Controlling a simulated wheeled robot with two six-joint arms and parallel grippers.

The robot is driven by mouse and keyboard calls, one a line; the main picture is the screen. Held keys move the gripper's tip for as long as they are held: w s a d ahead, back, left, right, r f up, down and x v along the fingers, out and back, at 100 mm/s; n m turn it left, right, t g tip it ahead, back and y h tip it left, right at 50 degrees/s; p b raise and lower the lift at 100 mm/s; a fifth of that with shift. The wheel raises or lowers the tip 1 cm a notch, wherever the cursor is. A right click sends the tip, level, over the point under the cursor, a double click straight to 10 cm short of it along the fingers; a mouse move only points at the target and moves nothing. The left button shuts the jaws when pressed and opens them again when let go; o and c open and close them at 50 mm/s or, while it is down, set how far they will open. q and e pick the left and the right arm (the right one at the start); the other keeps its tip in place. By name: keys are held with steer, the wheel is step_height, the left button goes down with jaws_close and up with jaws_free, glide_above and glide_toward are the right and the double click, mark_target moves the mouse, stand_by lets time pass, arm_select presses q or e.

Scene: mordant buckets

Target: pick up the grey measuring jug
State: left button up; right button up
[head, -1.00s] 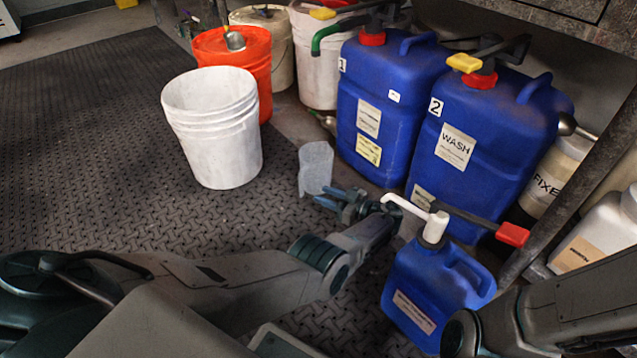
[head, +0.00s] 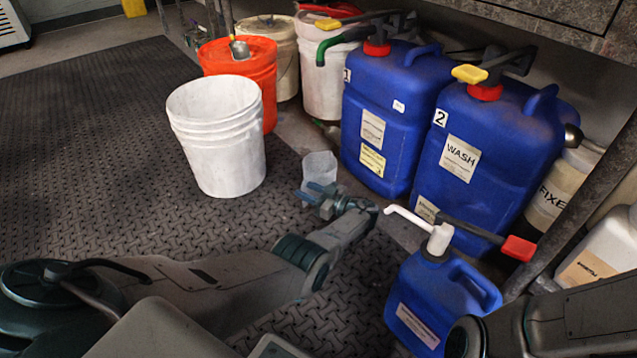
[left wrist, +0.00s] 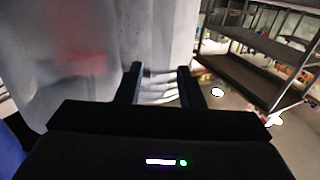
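The grey measuring jug (head: 320,168) is translucent and stands on the dark mat, right of the white bucket. My left gripper (head: 317,193) is at the jug's near side, its fingers overlapping the jug's lower part in the head view. In the left wrist view the two fingers of my left gripper (left wrist: 161,76) stand apart with a gap between them. A large blurred pale surface fills the left and top there; I cannot tell whether it is the jug. Whether the fingers touch the jug is unclear. My right gripper is out of view.
A white bucket (head: 216,145) and an orange bucket (head: 268,85) stand left of and behind the jug. Blue canisters (head: 400,100) stand behind it to the right. A small blue pump container (head: 435,305) is near my left forearm. Open mat (head: 90,130) lies left.

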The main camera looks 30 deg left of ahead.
arm_select(q)
steer(key=shift+a, duration=0.75)
jaws_close()
steer(key=shift+f, duration=0.1)
stand_by(0.7)
